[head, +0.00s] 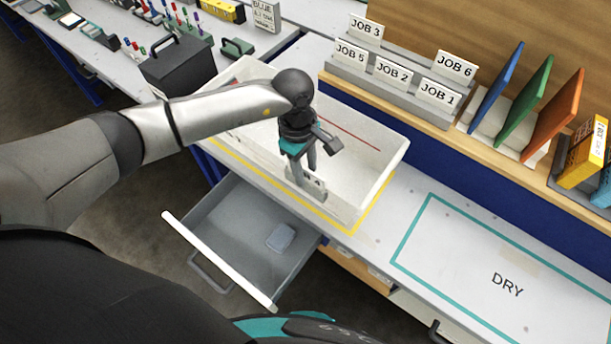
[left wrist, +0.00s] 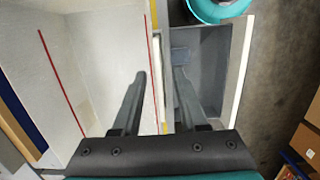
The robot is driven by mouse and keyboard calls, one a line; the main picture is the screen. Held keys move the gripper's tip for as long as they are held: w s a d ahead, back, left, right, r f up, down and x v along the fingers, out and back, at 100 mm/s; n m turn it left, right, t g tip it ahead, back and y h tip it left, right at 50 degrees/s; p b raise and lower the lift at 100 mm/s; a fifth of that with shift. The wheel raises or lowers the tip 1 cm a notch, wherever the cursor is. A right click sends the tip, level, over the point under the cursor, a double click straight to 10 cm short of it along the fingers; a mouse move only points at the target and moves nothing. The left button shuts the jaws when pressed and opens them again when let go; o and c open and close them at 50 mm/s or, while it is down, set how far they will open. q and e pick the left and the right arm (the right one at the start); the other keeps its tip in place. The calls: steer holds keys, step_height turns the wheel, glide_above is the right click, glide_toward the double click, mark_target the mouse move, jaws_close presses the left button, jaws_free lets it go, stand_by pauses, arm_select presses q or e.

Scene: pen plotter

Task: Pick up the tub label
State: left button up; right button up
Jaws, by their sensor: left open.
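The tub label (head: 314,184) is a small pale plate with dark marks, low at the near wall of the white tub (head: 385,165). Its print is too small to read, and my fingers partly cover it. My left gripper (head: 304,174) points down at the label with its fingers apart. I cannot tell whether the fingers touch it. In the left wrist view, my left gripper (left wrist: 160,74) is open above the tub's near wall, and the label is not clearly seen between the fingers. My right gripper is not in view.
An open grey drawer (head: 235,225) juts out below the tub, with a small grey-blue item (head: 280,237) inside. A rack of job cards (head: 393,72) and coloured boards (head: 525,97) stand behind. The DRY area (head: 470,262) on the right is clear.

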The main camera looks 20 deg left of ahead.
arm_select(q)
steer(key=shift+f+b, duration=0.25)
steer(key=shift+b, duration=0.1)
stand_by(0.5)
jaws_close()
stand_by(0.4)
